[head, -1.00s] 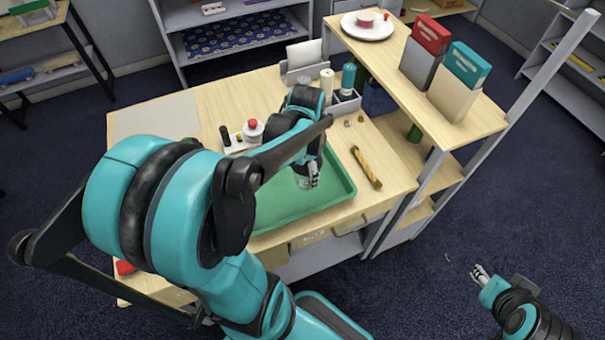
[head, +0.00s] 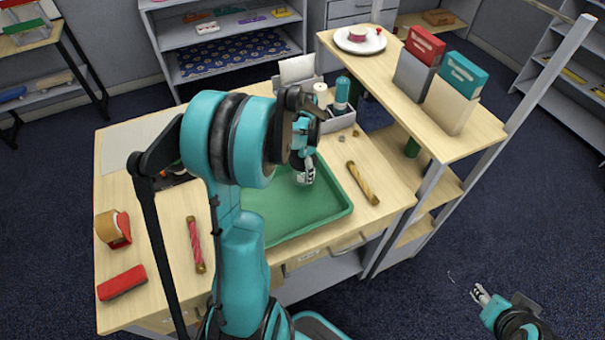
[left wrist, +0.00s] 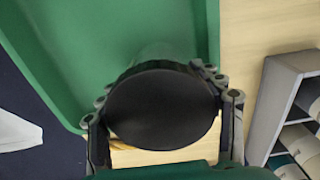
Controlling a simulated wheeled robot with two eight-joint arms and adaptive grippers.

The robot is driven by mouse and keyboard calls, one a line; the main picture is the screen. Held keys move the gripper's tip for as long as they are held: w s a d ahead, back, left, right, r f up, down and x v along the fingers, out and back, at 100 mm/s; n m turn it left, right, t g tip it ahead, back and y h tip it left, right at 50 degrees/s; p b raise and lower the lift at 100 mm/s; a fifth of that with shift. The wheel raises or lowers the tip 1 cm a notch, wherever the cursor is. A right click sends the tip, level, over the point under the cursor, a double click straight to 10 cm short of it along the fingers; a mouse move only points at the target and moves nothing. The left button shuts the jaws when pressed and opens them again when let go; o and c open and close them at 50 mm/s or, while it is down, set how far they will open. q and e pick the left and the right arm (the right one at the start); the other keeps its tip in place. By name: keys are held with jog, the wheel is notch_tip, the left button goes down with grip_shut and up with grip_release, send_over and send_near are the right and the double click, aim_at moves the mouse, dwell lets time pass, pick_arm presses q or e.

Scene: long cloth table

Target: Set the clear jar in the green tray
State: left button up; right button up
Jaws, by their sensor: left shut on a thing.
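The green tray (head: 300,215) lies on the wooden table, partly hidden by my left arm. My left gripper (head: 305,176) is over the tray's far part in the head view. In the left wrist view my left gripper (left wrist: 163,102) is shut around the clear jar, with its dark round lid (left wrist: 160,108) facing the camera. The jar's see-through body (left wrist: 165,52) shows faintly against the green tray (left wrist: 110,35). I cannot tell whether the jar touches the tray floor. My right gripper (head: 481,295) is low at the right, away from the table; its fingers are too small to judge.
A gold-brown roll (head: 362,184) lies right of the tray. A grey caddy (head: 338,117) with bottles stands behind it. A raised shelf (head: 430,130) with boxes stands at the right. A red-wrapped roll (head: 195,245), a red block (head: 121,283) and a brown-and-red item (head: 112,229) lie left.

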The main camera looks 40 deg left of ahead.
pick_arm(q)
notch_tip(320, 180, down, 2)
jog(key=shift+f, duration=0.15)
jog(key=shift+f+b, duration=0.15)
jog(key=shift+b, duration=0.25)
jog(key=o, duration=0.9)
jog(key=shift+r, duration=0.2)
